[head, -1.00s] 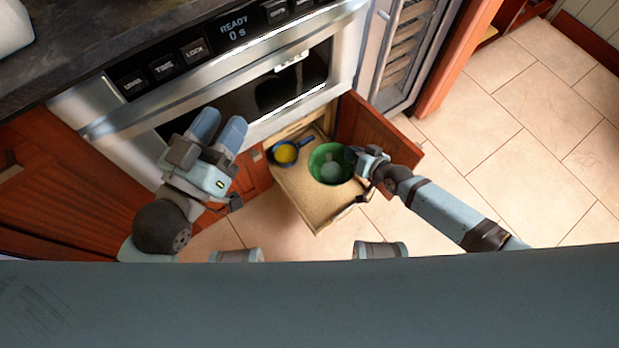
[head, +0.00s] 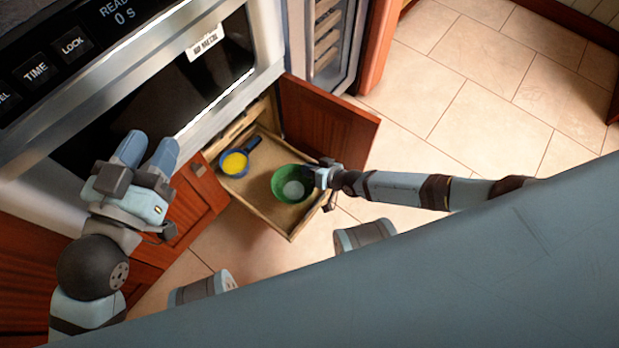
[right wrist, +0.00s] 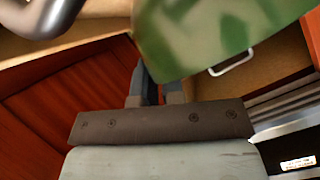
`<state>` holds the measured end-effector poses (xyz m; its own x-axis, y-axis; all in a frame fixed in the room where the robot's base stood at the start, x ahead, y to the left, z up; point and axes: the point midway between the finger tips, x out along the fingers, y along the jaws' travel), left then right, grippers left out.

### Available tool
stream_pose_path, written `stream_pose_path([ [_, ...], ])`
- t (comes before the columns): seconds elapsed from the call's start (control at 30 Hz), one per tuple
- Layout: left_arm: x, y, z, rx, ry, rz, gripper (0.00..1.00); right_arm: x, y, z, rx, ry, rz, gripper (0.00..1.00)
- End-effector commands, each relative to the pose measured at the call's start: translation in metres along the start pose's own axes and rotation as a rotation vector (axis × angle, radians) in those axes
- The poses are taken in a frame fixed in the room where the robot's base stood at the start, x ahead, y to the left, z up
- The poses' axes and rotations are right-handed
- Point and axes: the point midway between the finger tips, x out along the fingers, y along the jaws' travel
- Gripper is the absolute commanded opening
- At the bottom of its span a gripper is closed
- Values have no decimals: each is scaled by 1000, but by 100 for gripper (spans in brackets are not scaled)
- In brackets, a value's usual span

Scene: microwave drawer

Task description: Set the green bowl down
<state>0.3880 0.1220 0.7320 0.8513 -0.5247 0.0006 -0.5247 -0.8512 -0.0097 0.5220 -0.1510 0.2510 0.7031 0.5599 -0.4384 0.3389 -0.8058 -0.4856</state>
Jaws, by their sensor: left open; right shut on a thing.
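The green bowl (head: 288,187) shows in the head view at the right side of the pull-out drawer (head: 256,205), below the microwave. Something pale shows inside the bowl. My right gripper (head: 318,177) is shut on the bowl's right rim. Whether the bowl touches the drawer bottom cannot be told. My left gripper (head: 147,158) is open and empty, in front of the microwave.
A small blue pan (head: 236,162) with yellow contents lies in the drawer, left of the bowl. An open cabinet door (head: 330,120) stands right of the drawer, and another door (head: 192,205) is at its left. The tiled floor (head: 480,80) is clear at right.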

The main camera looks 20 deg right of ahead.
Motion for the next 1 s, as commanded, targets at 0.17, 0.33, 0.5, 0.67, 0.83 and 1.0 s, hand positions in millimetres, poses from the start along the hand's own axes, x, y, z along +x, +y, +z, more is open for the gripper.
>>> stream_pose_path([
  [0.17,3,-5,4,71,40,-4,43,11,11,17,-2,-1,0,0],
  [0.33,6,-13,-1,166,94,-10,43,20,21,33,0,0,0,0],
  [0.5,6,-13,-5,178,99,-9,43,18,20,32,0,0,0,0],
  [0.67,5,-12,-3,173,93,-8,43,18,21,33,-1,-1,1,18],
  [0.83,5,-12,-4,169,94,-9,43,18,21,32,-1,-1,1,35],
  [1.0,5,-12,-5,164,97,-11,43,18,21,32,0,-1,1,35],
])
